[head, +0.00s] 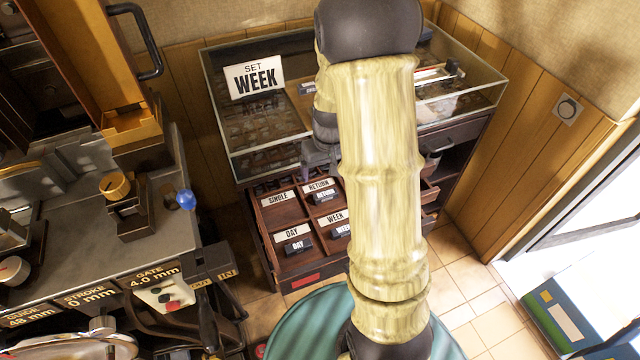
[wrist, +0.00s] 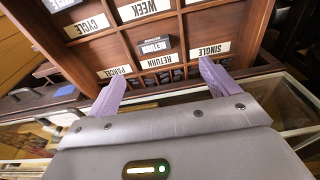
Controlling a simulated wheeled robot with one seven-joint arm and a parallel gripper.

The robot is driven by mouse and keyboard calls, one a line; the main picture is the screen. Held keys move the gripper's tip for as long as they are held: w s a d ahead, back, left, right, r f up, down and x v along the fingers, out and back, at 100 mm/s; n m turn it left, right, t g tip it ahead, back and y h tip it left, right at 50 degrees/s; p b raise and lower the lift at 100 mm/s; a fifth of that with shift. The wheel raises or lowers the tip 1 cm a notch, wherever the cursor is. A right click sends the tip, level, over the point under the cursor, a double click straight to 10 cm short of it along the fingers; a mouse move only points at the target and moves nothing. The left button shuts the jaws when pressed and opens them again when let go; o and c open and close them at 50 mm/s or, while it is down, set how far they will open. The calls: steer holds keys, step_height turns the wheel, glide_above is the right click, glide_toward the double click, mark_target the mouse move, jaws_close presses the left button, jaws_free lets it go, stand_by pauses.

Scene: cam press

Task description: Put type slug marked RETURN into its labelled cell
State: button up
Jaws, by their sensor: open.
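The type slug marked RETURN (wrist: 153,46) is a small dark block with a pale lettered face. In the wrist view, where labels are upside down, nothing grips the slug. My gripper (wrist: 160,84) has its two purple fingers spread apart and empty, at the drawer's back edge near the RETURN label. In the head view my gripper (head: 318,155) is partly hidden by my arm.
Neighbouring cells are labelled SINGLE (head: 278,198), DAY (head: 291,232) and WEEK (head: 337,217); DAY and WEEK hold slugs. A glass display case (head: 225,105) with a SET WEEK sign (head: 254,77) stands behind the drawer. A machine bench (head: 60,280) is at left.

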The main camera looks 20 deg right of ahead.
steer(key=s+a+r, duration=0.3)
steer(key=s+a, duration=0.1)
steer(key=s, duration=0.2)
steer(key=s+a+r+t, duration=0.1)
steer(key=s+a+r, duration=0.3)
steer(key=s, duration=0.3)
steer(key=shift+a+r, duration=0.15)
steer(key=shift+r, duration=0.05)
